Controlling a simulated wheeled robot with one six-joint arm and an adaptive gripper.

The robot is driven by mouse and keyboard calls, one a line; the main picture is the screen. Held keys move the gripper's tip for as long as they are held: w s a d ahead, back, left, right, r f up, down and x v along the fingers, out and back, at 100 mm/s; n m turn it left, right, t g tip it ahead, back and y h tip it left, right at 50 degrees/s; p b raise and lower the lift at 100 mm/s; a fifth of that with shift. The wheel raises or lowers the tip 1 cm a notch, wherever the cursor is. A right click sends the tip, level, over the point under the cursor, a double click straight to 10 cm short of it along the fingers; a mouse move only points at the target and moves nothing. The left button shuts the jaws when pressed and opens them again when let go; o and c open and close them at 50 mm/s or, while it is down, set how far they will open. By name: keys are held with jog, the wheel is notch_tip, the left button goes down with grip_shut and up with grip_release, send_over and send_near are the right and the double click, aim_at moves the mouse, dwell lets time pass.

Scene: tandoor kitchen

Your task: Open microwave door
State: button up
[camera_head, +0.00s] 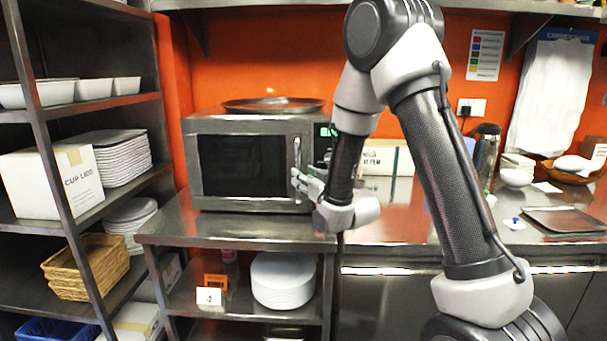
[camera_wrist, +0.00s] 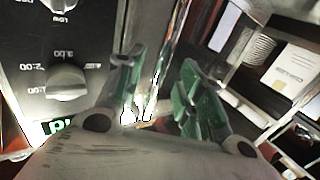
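The microwave (camera_head: 250,164) is a steel box with a dark window, standing on a steel counter at the left centre. Its door looks closed. The upright door handle (camera_head: 297,153) is on the door's right side. My gripper (camera_head: 303,182) is at the lower end of the handle. In the wrist view my gripper (camera_wrist: 160,88) has its green-padded fingers apart. A bright metal strip, seemingly the handle or door edge, shows between them, and I see no clear contact on both sides. The control panel with its knobs (camera_wrist: 66,82) is left of the fingers.
A round metal tray (camera_head: 273,104) lies on top of the microwave. A shelf rack (camera_head: 62,190) with a box and dishes stands close on the left. A flask (camera_head: 487,150) and bowls stand on the right counter. Plates (camera_head: 283,280) sit below the microwave.

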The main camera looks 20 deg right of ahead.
aim_at(298, 197)
jog(key=x, duration=0.4)
jog(key=shift+w, duration=0.15)
jog(key=shift+a, duration=0.1)
grip_shut()
